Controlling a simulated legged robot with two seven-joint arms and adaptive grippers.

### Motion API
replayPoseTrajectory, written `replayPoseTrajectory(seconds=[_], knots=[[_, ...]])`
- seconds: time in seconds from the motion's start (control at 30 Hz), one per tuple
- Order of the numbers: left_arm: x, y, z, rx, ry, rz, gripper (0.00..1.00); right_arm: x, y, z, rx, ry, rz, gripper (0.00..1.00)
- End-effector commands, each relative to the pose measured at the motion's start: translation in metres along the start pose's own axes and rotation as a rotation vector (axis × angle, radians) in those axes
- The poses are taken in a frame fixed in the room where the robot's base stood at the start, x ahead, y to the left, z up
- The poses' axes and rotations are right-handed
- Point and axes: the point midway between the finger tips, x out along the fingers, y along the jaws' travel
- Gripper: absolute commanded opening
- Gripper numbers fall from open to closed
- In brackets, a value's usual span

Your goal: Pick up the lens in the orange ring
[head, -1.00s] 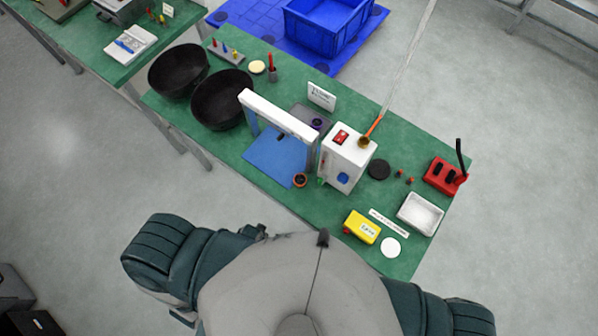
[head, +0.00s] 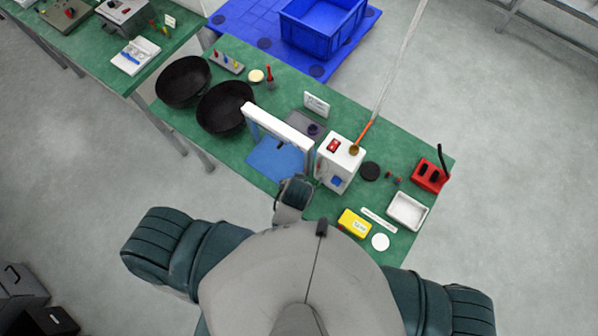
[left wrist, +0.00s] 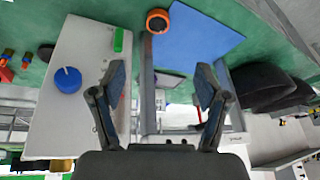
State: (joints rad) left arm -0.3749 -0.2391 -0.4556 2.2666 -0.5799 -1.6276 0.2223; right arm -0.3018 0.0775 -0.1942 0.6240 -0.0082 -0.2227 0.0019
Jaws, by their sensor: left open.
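The lens in the orange ring (left wrist: 158,21) shows in the left wrist view at the top centre, at the corner of a blue mat (left wrist: 195,35). Its centre is dark. In the head view it is hidden behind my left arm. My left gripper (left wrist: 160,80) is open and empty, its fingers apart. The ring appears beyond the fingertips, between their two lines, and not touching them. In the head view my left gripper (head: 299,186) is over the table's near edge, beside the white press frame (head: 275,124) and the white box. My right gripper is not in view.
The white box (head: 340,163) with a red switch and blue knob stands close to the gripper's right. Two black bowls (head: 226,107) are left of the frame. A yellow box (head: 354,222), white tray (head: 408,211) and red holder (head: 430,175) stand at right.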

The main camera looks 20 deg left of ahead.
Motion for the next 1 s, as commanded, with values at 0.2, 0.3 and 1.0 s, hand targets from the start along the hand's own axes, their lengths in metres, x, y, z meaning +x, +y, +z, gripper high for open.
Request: replayPoseTrajectory(seconds=[0.2,0.3,1.0], knots=[[0.037,0.001,-0.002,-0.002,0.002,-0.008,0.75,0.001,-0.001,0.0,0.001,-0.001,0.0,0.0],[0.061,0.002,-0.002,-0.001,0.002,-0.007,0.75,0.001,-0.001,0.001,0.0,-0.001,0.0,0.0],[0.16,0.008,-0.002,-0.001,0.004,-0.006,0.75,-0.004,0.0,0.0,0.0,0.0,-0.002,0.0]])
